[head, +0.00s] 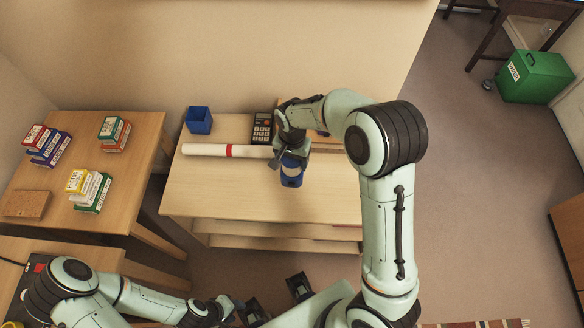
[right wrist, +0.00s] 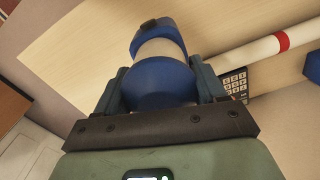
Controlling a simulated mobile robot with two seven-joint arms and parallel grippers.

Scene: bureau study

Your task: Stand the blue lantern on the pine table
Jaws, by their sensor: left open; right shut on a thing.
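The blue lantern (head: 291,178) is in my right gripper (head: 290,160), over the front middle of a pale wooden table with a lower shelf (head: 215,195). In the right wrist view the lantern (right wrist: 160,75) sits between the two fingers (right wrist: 163,88), with blue ends and a pale middle. I cannot tell whether it touches the tabletop. Another pale wooden table (head: 140,165) stands at the left; which one is the pine table is not clear. My left gripper (head: 276,299) is open and empty, low in front of the shelved table.
A white tube with a red band (head: 215,150), a calculator (head: 262,129) and a blue cup (head: 199,121) are on the shelved table. Several small boxes (head: 88,190) and a brown block (head: 27,204) lie on the left table. The shelved table's right front is clear. A green bin (head: 535,78) stands far right.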

